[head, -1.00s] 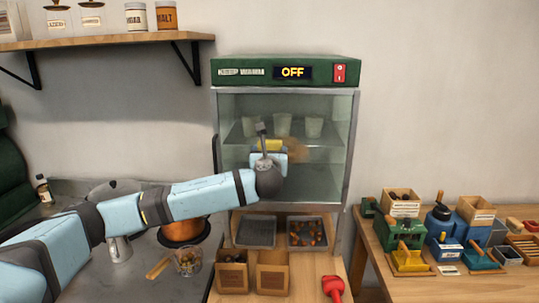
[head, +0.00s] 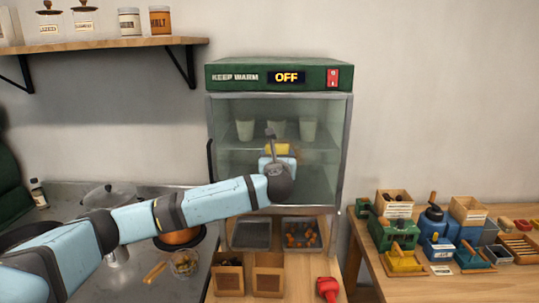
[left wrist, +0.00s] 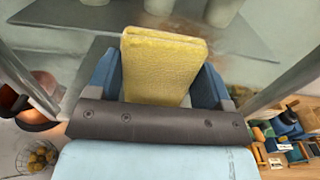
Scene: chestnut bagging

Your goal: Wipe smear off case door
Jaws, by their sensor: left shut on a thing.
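The case (head: 278,76) is a green-topped warming cabinet with an OFF display, and its glass door (head: 318,165) appears closed. My left gripper (head: 279,161) is in front of the middle of the door, shut on a yellow sponge (head: 277,149). In the left wrist view the sponge (left wrist: 160,68) sits upright between the blue fingers, facing the glass. I cannot tell whether it touches. A faint brownish patch (left wrist: 158,16) shows beyond the sponge's top edge in that view. In the head view no smear is clear; the gripper hides part of the glass. My right gripper is not in view.
Pale cups (head: 308,129) stand on a shelf inside the case. Trays (head: 301,233) and wooden boxes (head: 269,275) sit below, near a red-handled object (head: 327,288). A pot (head: 180,238) is on the left counter. A wall shelf (head: 115,43) hangs upper left.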

